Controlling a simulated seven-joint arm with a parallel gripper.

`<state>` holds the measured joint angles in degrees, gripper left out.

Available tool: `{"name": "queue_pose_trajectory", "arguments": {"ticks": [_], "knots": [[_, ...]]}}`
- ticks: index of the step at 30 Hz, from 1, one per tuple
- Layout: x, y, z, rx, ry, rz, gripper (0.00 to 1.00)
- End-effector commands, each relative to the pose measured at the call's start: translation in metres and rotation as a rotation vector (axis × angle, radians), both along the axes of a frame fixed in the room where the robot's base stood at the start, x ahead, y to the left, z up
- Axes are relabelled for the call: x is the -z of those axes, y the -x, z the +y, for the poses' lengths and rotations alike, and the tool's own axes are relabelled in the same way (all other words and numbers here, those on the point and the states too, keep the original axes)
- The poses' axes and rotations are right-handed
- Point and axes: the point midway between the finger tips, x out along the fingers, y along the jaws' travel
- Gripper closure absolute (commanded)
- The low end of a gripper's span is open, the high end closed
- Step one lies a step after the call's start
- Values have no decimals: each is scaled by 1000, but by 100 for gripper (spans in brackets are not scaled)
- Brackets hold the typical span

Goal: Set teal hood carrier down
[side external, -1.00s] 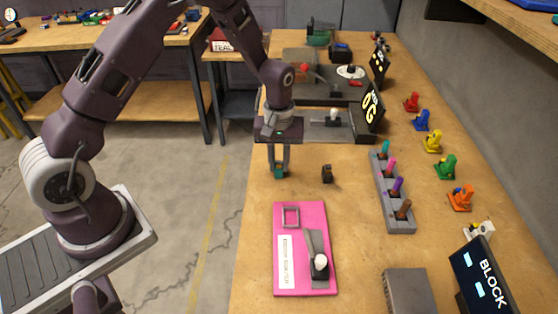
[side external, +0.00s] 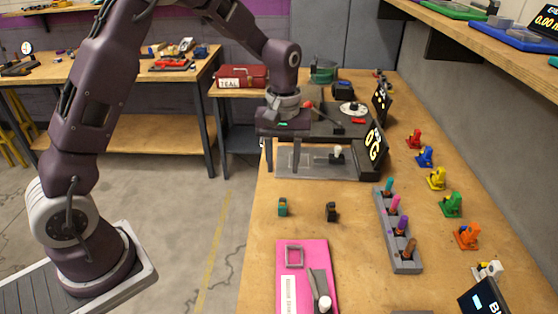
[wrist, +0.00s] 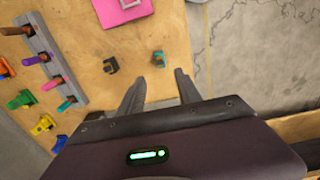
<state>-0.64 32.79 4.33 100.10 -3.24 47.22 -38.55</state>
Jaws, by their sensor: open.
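The teal hood carrier (side external: 283,207) stands on the wooden bench, left of a small dark carrier (side external: 331,212) and apart from it. In the wrist view the teal carrier (wrist: 158,59) shows just beyond my fingertips, and the dark carrier (wrist: 110,65) lies to its left. My gripper (side external: 289,160) is open and empty, raised above the bench and farther back than the teal carrier. Its two spread fingers (wrist: 159,83) show in the wrist view with nothing between them.
A pink board (side external: 310,268) with a square frame and a lever lies in front of the carriers. A grey rack (side external: 406,258) with several coloured pegs stands to the right, with several coloured clamps (side external: 452,205) beyond. A grey plate (side external: 295,165) lies behind. Bare bench surrounds the carriers.

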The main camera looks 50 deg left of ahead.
Motion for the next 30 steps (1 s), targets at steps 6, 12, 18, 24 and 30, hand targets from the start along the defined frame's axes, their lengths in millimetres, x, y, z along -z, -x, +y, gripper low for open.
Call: {"name": "queue_pose_trajectory", "arguments": {"ticks": [6,12,18,24,30], "knots": [[-10,2,-1,11,1,-9,59],[-100,63,-11,219,-6,-153,59],[-161,180,-22,540,-84,-346,59],[-156,250,-25,739,-176,-452,59],[-152,260,-25,775,-195,-465,59]]}}
